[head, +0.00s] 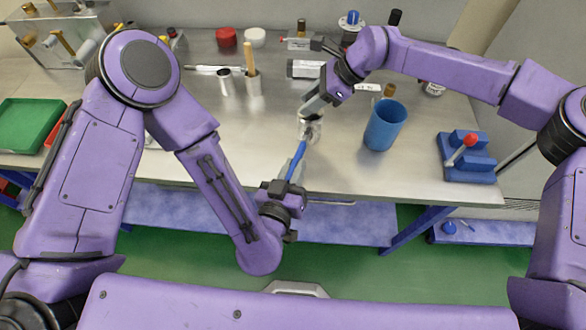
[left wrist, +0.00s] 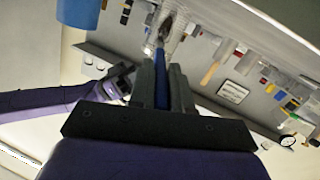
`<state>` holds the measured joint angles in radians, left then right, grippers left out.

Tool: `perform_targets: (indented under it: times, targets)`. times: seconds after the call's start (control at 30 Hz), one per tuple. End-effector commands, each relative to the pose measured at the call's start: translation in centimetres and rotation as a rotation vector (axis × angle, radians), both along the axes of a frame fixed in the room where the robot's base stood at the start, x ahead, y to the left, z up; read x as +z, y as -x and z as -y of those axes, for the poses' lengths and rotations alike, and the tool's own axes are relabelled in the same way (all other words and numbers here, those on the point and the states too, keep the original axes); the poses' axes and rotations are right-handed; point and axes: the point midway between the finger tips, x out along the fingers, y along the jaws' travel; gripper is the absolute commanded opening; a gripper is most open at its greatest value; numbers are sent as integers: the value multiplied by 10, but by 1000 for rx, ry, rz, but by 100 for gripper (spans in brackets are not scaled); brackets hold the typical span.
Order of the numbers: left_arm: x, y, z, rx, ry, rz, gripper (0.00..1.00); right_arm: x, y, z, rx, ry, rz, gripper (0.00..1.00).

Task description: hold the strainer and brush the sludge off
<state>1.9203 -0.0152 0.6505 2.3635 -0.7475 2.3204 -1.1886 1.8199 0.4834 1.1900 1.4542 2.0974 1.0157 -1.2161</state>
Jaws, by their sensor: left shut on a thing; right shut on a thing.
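My left gripper (head: 287,188) is shut on the blue handle of the brush (head: 297,160), which points up and away from it. The handle also shows between the fingers in the left wrist view (left wrist: 161,85). My right gripper (head: 314,108) is shut on a small metallic piece, apparently the strainer (head: 310,128), held above the table. The brush's far end meets or overlaps the strainer; I cannot tell whether they touch. The strainer shows pale and ribbed in the left wrist view (left wrist: 170,28). Bristles and any sludge are too small to make out.
A blue cup (head: 385,126) stands right of the strainer on the metal table (head: 350,180). A blue fixture with a red knob (head: 467,160) is farther right. A green tray (head: 28,125) lies far left. The front table is mostly clear.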

Motion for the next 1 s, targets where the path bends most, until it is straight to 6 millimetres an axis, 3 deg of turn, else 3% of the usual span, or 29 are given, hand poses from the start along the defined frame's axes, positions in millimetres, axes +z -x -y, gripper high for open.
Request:
perform_targets:
  times: [1.0]
  targets:
    - [-34,1,-1,2,-1,0,0,-4,2,1,3,5,-8,4]
